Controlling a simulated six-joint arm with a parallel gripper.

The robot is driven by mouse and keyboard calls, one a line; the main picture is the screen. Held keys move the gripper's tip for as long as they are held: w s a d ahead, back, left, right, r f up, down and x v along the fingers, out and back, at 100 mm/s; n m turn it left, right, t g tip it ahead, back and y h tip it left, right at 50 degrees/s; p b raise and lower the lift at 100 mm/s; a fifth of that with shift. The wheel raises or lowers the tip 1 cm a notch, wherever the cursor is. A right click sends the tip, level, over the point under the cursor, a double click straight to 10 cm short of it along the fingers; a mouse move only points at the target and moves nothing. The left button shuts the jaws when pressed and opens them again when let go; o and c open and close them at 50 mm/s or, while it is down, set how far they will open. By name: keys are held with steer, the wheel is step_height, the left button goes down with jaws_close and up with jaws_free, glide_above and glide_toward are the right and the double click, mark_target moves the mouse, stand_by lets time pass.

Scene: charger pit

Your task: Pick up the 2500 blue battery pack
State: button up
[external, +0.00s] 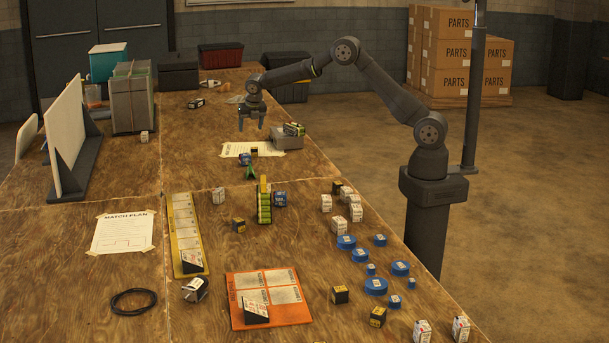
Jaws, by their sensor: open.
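A small blue pack with a pale label (280,199) stands on the wooden table, just right of a green and black stack (264,205). Another small blue object (244,159) sits farther back, by the lower edge of a paper sheet. The print on both is too small to read, so I cannot tell which is the 2500 pack. My gripper (252,128) is open and empty, pointing down above the table near the paper sheet. It is apart from both blue objects and beyond them.
White boxes (338,225) and blue discs (376,286) crowd the right side. An orange tray (248,322) and a yellow tray (176,230) lie in front. The table's back middle is fairly clear.

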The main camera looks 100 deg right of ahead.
glide_toward(245, 154)
steer(key=f, duration=0.4)
steer(key=shift+s+d+f, duration=0.25)
steer(key=shift+d+f, duration=0.15)
steer(key=shift+w+d+x, duration=0.15)
steer(key=shift+w+x, duration=0.05)
steer(key=shift+x, duration=1.15)
steer(key=shift+w+d+x, duration=0.15)
steer(key=shift+w+x, duration=0.05)
steer(key=shift+x, duration=1.15)
steer(key=shift+r, duration=0.2)
steer(key=c, duration=1.2)
steer(key=shift+r, duration=0.1)
